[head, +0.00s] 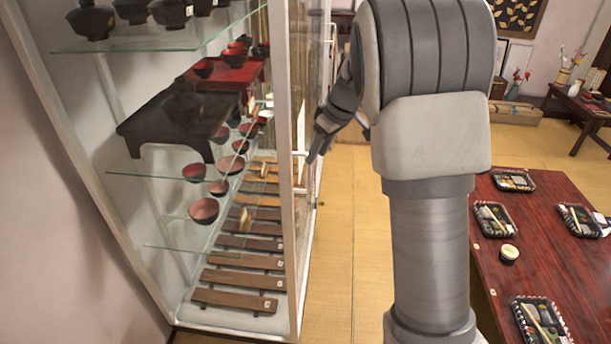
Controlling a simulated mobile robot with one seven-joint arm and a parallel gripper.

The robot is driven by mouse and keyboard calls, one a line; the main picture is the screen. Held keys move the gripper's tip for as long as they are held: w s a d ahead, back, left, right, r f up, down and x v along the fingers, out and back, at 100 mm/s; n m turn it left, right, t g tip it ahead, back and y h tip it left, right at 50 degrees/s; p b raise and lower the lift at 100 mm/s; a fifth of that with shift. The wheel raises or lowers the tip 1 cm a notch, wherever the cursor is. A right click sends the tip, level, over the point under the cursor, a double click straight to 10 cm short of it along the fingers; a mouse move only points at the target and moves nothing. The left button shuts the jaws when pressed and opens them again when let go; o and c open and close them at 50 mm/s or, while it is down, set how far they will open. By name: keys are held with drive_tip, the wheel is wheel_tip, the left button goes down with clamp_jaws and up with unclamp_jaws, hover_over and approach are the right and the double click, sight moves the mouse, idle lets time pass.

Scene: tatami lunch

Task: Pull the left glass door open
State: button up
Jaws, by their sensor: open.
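The tall glass cabinet (283,255) stands at the left with its front turned to the right, seen at a steep slant. Its near glass door, which I take to be the left one, looks closed along this front. A pale handle (300,154) shows on the front at mid-height, partly overlapped by my gripper. My gripper (338,150) is open, with its dark fingers pointing down beside this handle. One finger is close to the handle; I cannot tell whether they touch. My forearm covers the middle of the view and hides part of the far front.
Glass shelves hold black and red bowls and a small black table (165,130). A low red table (520,262) with several lunch trays stands at the right, close to my arm. Tatami floor (345,250) lies free between cabinet and arm. A wooden box (515,112) lies behind.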

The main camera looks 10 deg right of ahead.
drive_tip(key=x, duration=1)
drive_tip(key=shift+f, duration=0.25)
drive_tip(key=shift+a, duration=0.1)
clamp_jaws()
idle(0.8)
